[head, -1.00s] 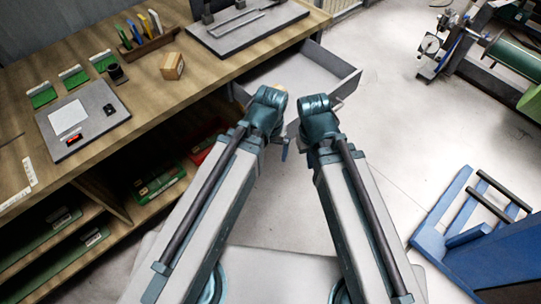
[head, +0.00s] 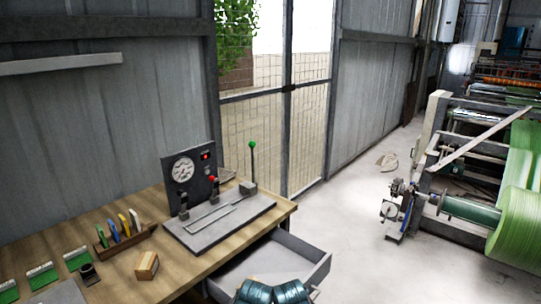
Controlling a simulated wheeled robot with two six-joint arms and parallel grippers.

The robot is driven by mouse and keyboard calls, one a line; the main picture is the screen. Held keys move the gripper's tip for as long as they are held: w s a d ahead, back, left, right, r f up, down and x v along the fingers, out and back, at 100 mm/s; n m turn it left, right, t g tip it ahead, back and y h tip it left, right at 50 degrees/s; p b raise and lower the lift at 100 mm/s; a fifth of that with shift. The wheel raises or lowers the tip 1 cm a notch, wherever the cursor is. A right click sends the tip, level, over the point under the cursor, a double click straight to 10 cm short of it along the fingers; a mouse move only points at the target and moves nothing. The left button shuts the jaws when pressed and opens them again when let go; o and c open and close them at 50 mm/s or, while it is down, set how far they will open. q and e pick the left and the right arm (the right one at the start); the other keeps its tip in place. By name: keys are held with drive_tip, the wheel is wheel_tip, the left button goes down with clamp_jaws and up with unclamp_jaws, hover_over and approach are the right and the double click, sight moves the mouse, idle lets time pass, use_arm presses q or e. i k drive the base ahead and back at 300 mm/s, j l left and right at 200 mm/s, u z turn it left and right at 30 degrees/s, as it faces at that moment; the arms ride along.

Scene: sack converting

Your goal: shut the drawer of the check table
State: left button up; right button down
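The check table (head: 200,262) stands at the left with a wooden top. Its grey drawer (head: 322,268) is pulled out at the table's right end, showing its open inside. Teal joints of my two arms show side by side at the bottom edge, in front of the drawer, and cover part of its near side. Neither gripper can be seen, so I cannot tell whether one touches the drawer.
On the table are a gauge panel with levers (head: 190,172), a pen rack (head: 124,241), a small wooden block (head: 147,266) and green-labelled cards (head: 42,274). A machine with a green roll (head: 520,225) stands at the right.

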sight(265, 270)
drive_tip(key=k+j+z, duration=0.35)
drive_tip(key=k+j, duration=0.15)
drive_tip(key=j, duration=0.15)
drive_tip(key=k+j+u, duration=0.15)
drive_tip(key=j, duration=0.15)
